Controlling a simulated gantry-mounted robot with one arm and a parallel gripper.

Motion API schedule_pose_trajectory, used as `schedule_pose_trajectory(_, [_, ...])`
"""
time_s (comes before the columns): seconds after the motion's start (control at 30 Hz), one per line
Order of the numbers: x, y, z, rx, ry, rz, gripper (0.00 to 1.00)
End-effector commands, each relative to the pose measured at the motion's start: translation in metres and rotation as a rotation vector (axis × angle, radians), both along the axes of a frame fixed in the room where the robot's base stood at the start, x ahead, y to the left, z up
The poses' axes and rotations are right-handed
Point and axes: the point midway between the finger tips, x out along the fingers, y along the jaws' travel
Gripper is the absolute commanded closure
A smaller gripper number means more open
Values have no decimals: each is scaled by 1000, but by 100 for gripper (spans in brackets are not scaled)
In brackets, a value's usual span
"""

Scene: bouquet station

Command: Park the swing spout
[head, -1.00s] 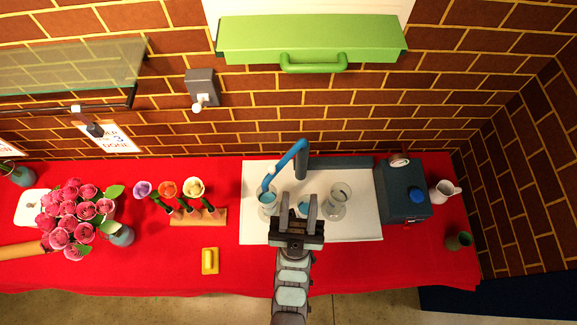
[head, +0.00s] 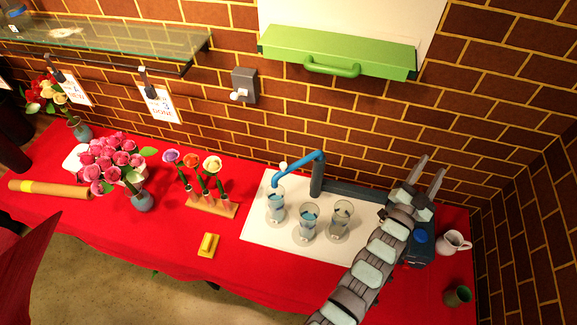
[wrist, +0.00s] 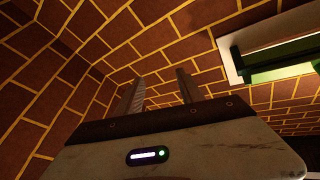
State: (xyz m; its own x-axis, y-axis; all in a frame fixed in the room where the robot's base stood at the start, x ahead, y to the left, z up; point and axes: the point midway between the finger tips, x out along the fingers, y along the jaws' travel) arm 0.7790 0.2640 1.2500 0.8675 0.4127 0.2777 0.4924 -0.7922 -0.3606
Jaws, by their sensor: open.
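The blue swing spout (head: 299,165) rises from a dark upright post (head: 317,178) at the back of the white mat. It points left, with its tip above the left glass (head: 276,206), which holds bluish water. Two more glasses, a middle one (head: 309,223) and a right one (head: 341,220), stand on the mat (head: 262,228). My gripper (head: 431,164) is open and empty, well to the right of the spout and above the dark box. In the wrist view my two fingers (wrist: 160,76) are apart with only brick wall behind them; the spout is not in that view.
A dark box with a blue cap (head: 420,237) is partly hidden by my arm. A white jug (head: 453,242) and a green cup (head: 458,295) stand at right. A green handled cover (head: 335,52) is on the wall. Flowers in a wooden rack (head: 212,206) and a yellow block (head: 208,245) are left.

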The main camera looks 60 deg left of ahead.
Motion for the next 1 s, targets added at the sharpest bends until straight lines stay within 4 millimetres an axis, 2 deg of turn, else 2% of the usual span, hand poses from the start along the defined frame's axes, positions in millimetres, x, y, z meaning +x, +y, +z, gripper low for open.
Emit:
schedule_pose_trajectory(0.03, [17,37,-9,-1,96,37,55])
schedule_pose_trajectory(0.1, [34,80,-26,-3,256,66,55])
schedule_pose_trajectory(0.17, [41,113,-41,-7,395,77,55])
schedule_pose_trajectory(0.27, [40,165,-60,-9,626,73,55])
schedule_pose_trajectory(0.3, [35,183,-66,-10,716,63,55])
schedule_pose_trajectory(0.37, [22,208,-74,-12,852,38,55])
schedule_pose_trajectory(0.47, [-14,246,-79,-14,1074,-19,55])
schedule_pose_trajectory(0.57, [-66,273,-78,-23,1292,-103,55])
schedule_pose_trajectory(0.63, [-110,287,-73,-37,1437,-172,55])
schedule_pose_trajectory(0.7, [-153,294,-64,-55,1562,-246,55])
schedule_pose_trajectory(0.8, [-208,297,-52,-88,1698,-340,55])
schedule_pose_trajectory(0.9, [-250,294,-40,-122,1793,-419,55])
schedule_pose_trajectory(1.0, [-277,292,-30,-145,1848,-470,55])
